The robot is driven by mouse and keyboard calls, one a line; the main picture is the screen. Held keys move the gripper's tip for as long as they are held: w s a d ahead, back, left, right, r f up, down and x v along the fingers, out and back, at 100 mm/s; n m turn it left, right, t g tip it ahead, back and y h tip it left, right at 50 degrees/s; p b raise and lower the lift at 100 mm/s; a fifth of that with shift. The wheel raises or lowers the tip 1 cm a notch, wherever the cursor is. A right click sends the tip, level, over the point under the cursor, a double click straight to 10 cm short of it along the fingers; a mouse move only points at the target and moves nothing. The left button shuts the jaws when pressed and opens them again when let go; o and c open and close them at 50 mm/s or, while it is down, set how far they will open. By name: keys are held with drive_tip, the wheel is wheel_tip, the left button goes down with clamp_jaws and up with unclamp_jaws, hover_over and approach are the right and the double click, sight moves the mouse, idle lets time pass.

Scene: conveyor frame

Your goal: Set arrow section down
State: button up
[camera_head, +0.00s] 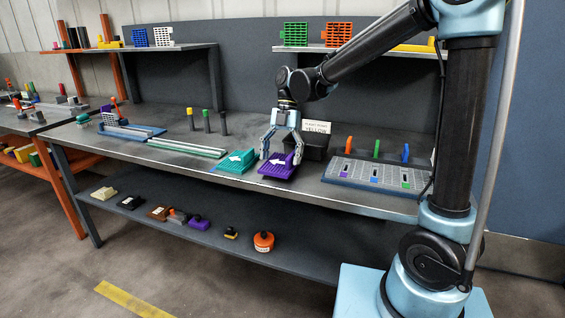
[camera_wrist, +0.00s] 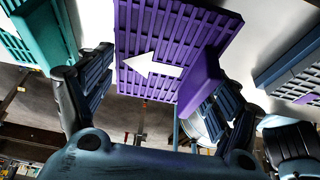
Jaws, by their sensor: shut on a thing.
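The purple arrow section (camera_head: 270,171) is a slatted plate with a raised edge and a white arrow that points left. My gripper (camera_head: 281,157) is shut on it, at the front of the table. In the wrist view the purple section (camera_wrist: 150,32) lies between the two fingers of my gripper (camera_wrist: 160,100). It is low over the tabletop; I cannot tell whether it touches. A teal arrow section (camera_head: 231,165) lies just left of it, its arrow also pointing left. The teal piece also shows at the wrist view's upper left (camera_wrist: 48,32).
A dark box with a sign reading YELLOW (camera_head: 316,127) stands behind. A grey pegboard (camera_head: 345,172) with coloured pegs is to the right. Several upright posts (camera_head: 206,122) and a long rail (camera_head: 188,149) are to the left. The table's front edge is close.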

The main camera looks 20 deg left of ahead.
drive_tip(key=shift+f, duration=0.85)
drive_tip(key=o, duration=1.1)
drive_tip(key=shift+c, duration=0.2)
drive_tip(key=v, duration=1.2)
